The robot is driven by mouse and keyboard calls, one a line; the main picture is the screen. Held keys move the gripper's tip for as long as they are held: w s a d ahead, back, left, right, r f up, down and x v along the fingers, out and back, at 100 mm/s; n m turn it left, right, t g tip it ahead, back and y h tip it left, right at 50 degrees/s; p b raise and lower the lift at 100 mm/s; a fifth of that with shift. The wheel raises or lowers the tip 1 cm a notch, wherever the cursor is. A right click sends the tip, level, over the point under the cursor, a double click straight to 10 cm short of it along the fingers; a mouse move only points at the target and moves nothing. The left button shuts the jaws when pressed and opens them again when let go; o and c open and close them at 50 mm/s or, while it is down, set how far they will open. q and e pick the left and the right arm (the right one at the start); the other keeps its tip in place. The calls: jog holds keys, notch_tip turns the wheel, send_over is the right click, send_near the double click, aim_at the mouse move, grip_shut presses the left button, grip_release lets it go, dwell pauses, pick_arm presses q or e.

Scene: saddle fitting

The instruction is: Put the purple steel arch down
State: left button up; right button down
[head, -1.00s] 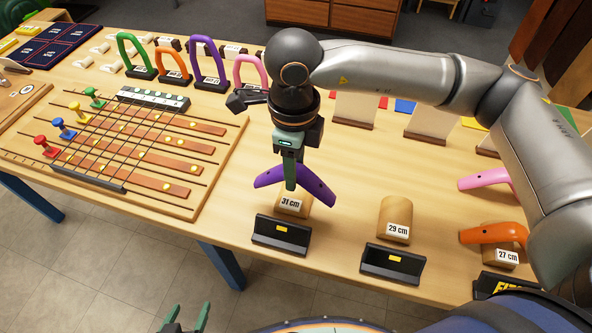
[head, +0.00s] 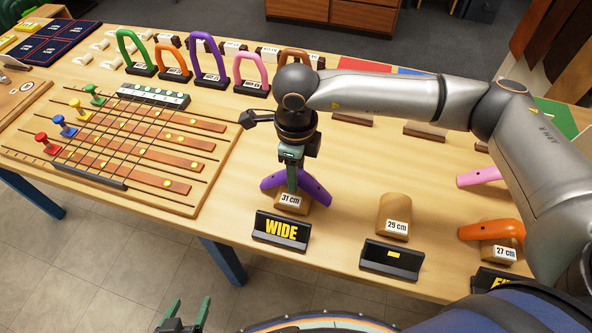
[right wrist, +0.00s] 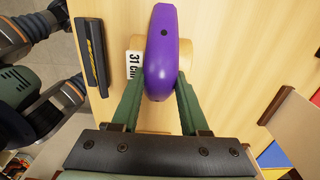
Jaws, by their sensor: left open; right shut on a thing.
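The purple steel arch (head: 311,187) sits over the wooden block marked 31 cm (head: 291,208). My right gripper (head: 292,186) is shut on the arch at its middle, from above. In the right wrist view the arch (right wrist: 162,55) lies between the two green fingers (right wrist: 158,90), with the block (right wrist: 137,43) under it. Whether the arch bears fully on the block I cannot tell. The stand in front of this block (head: 281,229) reads WIDE. My left gripper (head: 187,316) is open and empty at the bottom edge, away from the table.
A 29 cm block (head: 394,214) is bare, with a dark stand (head: 391,260) before it. An orange arch (head: 490,231) sits on the 27 cm block (head: 497,252), and a pink arch (head: 480,177) is behind it. A wired board (head: 130,150) lies left. Upright coloured arches stand at the back.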

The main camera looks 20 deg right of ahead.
jog(key=shift+c, duration=2.1)
grip_release()
jog(key=shift+r, duration=0.1)
notch_tip(320, 180, up, 12)
